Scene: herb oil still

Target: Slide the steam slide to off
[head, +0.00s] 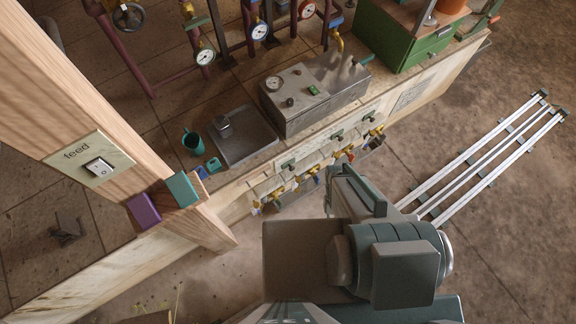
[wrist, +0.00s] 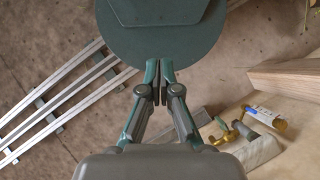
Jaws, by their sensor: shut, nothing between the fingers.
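I cannot pick out a thing marked as the steam slide in either view. Several small green-handled fittings (head: 337,134) run along the front edge of the bench (head: 262,157) in the head view, too small to read. Yellow-handled valves sit below them. My gripper (wrist: 160,84) shows in the wrist view with its fingers together and empty, in front of a round dark green part. It touches no fitting that I can see. In the head view my arm fills the lower middle, and I cannot make out the fingertips.
A wooden post at left bears a feed switch (head: 99,167), a purple block (head: 144,209) and a teal block (head: 182,189). A grey metal box (head: 312,92), a tray (head: 243,139) and a green mug (head: 192,142) stand on the bench. Rails (head: 488,154) lie on open floor at right.

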